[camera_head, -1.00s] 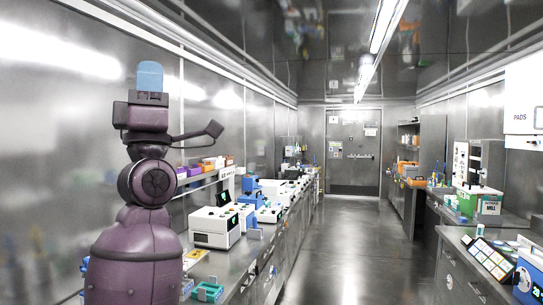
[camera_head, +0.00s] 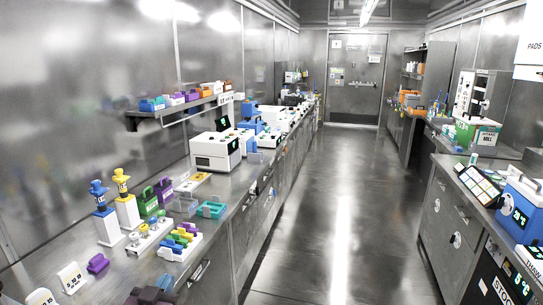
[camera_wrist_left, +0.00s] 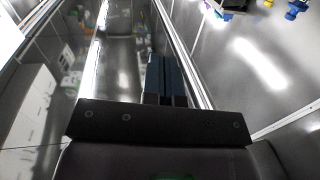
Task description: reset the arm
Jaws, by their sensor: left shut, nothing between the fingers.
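My left gripper (camera_head: 165,283) shows at the bottom edge of the head view, small and partly cut off, low by the front of the left bench. In the left wrist view its two dark blue fingers (camera_wrist_left: 165,80) lie side by side, shut with nothing between them. They point along the bench edge. Most of my left arm is out of the head view. My right gripper is in neither view.
The left bench (camera_head: 225,215) holds yellow and blue pipette-like tools (camera_head: 123,188), a tube rack (camera_head: 180,242), a teal tray (camera_head: 211,210) and a white machine (camera_head: 216,149). The aisle floor (camera_head: 335,215) is clear. A blue device (camera_head: 520,205) stands on the right bench.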

